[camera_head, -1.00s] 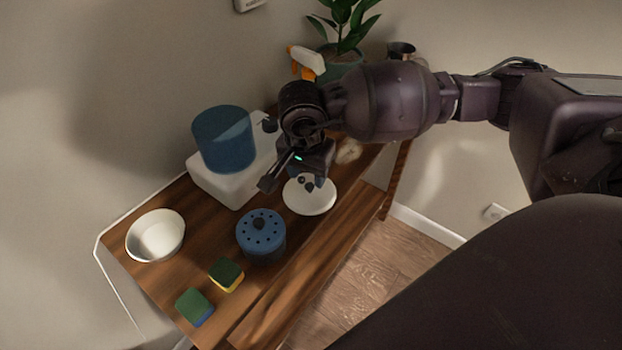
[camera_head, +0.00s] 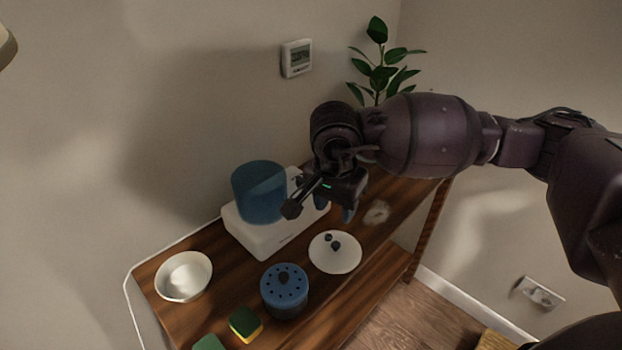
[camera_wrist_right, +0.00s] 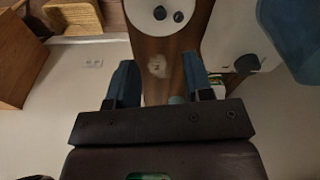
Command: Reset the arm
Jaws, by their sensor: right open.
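My right arm reaches in from the right in the head view, and its gripper (camera_head: 347,214) hangs above the wooden table, beyond the white lid. In the right wrist view the two blue fingers of the gripper (camera_wrist_right: 159,84) stand apart with nothing between them. The wooden tabletop (camera_wrist_right: 160,60) shows below and past the fingers. My left gripper is in neither view.
On the wooden table (camera_head: 232,282) stand a white bowl (camera_head: 184,277), a white device (camera_head: 262,238) with a blue container (camera_head: 259,193), a blue perforated pot (camera_head: 285,292), a white lid (camera_head: 335,253) and sponges (camera_head: 245,323). A plant (camera_head: 381,68) rises behind my arm.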

